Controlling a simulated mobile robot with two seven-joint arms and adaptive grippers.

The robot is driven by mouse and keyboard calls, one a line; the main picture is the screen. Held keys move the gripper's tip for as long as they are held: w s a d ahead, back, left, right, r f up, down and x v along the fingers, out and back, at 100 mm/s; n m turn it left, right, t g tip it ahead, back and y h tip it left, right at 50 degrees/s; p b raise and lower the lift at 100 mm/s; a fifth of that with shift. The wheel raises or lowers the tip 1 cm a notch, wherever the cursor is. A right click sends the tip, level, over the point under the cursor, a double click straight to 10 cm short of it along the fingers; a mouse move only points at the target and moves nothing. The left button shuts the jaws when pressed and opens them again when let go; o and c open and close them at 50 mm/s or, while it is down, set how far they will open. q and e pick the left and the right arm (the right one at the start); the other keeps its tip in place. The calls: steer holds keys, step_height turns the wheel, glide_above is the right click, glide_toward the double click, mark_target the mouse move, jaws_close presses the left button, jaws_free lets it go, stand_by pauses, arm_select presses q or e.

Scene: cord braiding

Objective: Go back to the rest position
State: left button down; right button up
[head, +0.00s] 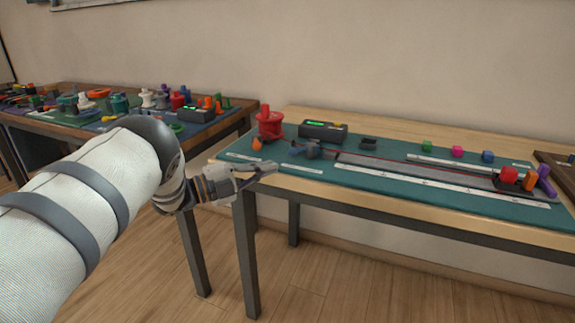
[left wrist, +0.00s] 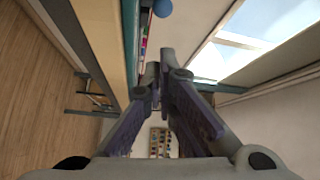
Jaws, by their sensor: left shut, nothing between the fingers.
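My left gripper (head: 262,168) is at the front left corner of the right-hand table, near the table's front edge. Its fingers are together with nothing between them. The closed fingers also show in the left wrist view (left wrist: 158,85). My right gripper is in neither view. On the green mat (head: 290,182) of this table lies a dark track (head: 420,172) with a red cord along it. A red spool (head: 269,122) stands at the mat's back left.
A black box with a green display (head: 323,130) stands behind the track. A second table (head: 40,125) on the left is crowded with parts. Floor (head: 370,285) before the right table is clear.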

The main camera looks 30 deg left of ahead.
arm_select(q)
steer(key=s+d+f+n+g+y+p, duration=0.25)
steer(key=s+f+n+g+y, duration=0.25)
steer(key=s+f+n+y, duration=1)
steer(key=s+d+f+n+g+h+p, duration=0.1)
steer(key=s+d+f+n+g+h, duration=0.15)
steer(key=s+f, duration=0.5)
steer(key=s+d+f+n+g+h+p, duration=0.1)
steer(key=s+d+f+n+g+h, duration=0.2)
steer(key=s, duration=0.8)
steer(key=s+d+r+n+g, duration=0.1)
steer(key=s+g, duration=0.2)
steer(key=s, duration=0.8)
steer(key=s+d+r+n+g+y, duration=0.1)
steer(key=s+g, duration=0.3)
steer(key=s, duration=0.7)
steer(key=shift+s+d+r+n+p, duration=0.4)
steer(key=shift+d+r, duration=0.2)
steer(key=shift+d, duration=0.2)
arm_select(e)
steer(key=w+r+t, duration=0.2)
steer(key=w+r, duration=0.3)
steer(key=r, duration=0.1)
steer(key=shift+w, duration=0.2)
